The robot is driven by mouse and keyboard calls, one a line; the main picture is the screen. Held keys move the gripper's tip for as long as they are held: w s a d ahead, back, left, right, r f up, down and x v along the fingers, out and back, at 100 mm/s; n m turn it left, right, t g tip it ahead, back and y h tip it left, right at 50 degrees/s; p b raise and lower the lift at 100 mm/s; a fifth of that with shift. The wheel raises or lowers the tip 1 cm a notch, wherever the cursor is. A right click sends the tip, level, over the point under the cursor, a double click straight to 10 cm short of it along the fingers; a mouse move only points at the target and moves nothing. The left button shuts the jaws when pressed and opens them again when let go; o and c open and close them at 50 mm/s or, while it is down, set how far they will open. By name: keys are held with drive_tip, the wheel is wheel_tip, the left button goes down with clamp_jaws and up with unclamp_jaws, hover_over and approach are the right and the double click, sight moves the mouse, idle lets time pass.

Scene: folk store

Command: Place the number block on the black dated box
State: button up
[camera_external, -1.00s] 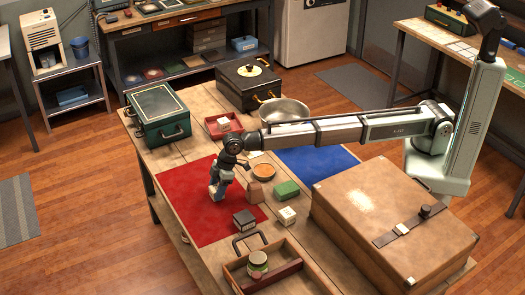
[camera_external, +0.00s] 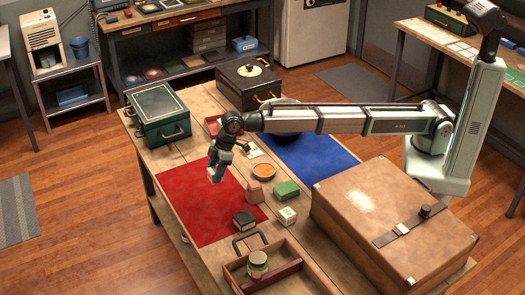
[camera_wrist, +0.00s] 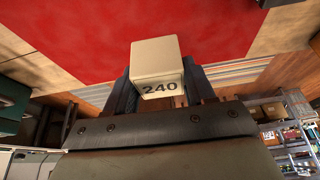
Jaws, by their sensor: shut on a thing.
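A small black box (camera_external: 244,220) with a greyish top stands at the mat's right front corner, apart from my gripper and nearer the camera. Any date on it is too small to read.
The red mat (camera_external: 195,210) is mostly clear. Beside the black box stand a pale lettered block (camera_external: 287,216), a green block (camera_external: 286,190) and a brown piece (camera_external: 255,192). A round dish (camera_external: 264,171) lies behind. A large tan case (camera_external: 390,220) and a wooden tray (camera_external: 285,272) flank them.

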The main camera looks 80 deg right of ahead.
drive_tip(key=s+a+r+n, duration=0.2)
drive_tip(key=s+a+r, duration=0.2)
drive_tip(key=s+a, duration=0.6)
drive_tip(key=m, duration=0.2)
hover_over(240, 219)
drive_tip(key=s+d, duration=0.1)
drive_tip(key=shift+d+f, duration=0.2)
drive_tip(key=shift+f, duration=4.25)
drive_tip(key=shift+f, duration=0.15)
drive_tip(key=o, duration=1)
drive_tip(key=v, duration=1.2)
drive_tip(key=shift+d, duration=0.1)
